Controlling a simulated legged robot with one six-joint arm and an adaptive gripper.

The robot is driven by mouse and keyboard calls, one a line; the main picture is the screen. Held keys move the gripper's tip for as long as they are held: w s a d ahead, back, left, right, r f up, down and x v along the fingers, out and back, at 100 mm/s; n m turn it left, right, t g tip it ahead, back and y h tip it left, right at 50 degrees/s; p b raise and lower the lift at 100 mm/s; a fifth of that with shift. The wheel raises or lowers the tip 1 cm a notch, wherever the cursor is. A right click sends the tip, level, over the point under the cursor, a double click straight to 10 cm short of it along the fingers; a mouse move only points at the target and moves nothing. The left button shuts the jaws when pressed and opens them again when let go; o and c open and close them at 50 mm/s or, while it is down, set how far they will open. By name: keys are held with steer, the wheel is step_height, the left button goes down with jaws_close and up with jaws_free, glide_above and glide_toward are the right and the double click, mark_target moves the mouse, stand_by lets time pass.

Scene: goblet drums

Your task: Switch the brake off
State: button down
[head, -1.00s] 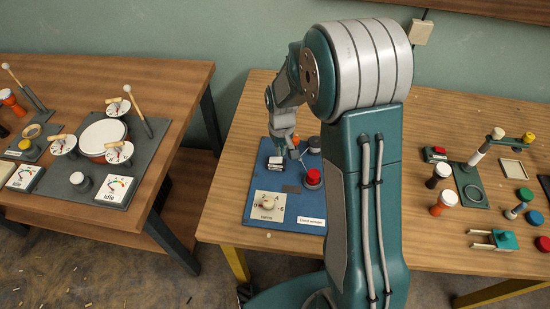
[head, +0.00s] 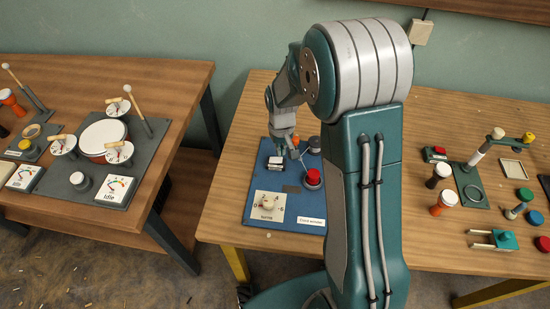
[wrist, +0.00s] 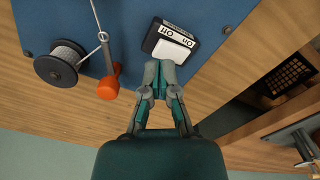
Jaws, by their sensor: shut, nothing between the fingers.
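A black-and-white rocker switch (head: 275,162) sits on the blue panel labelled "Cord winder" (head: 311,221). In the wrist view, the switch (wrist: 172,40) has "On" on the side nearer my fingertips and "Off" on the far side. My gripper (wrist: 160,66) is shut and empty, with its fingertips at the near edge of the switch. I cannot tell whether they touch it.
A grey spool (wrist: 62,64) and a crank with an orange knob (wrist: 108,87) stand beside the switch. The panel also carries a red knob (head: 313,177) and a white dial (head: 267,205). Drum parts lie on the table at right.

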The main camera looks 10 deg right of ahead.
mark_target(281, 159)
steer(key=shift+f, duration=1.5)
stand_by(0.8)
steer(key=shift+r, duration=3.55)
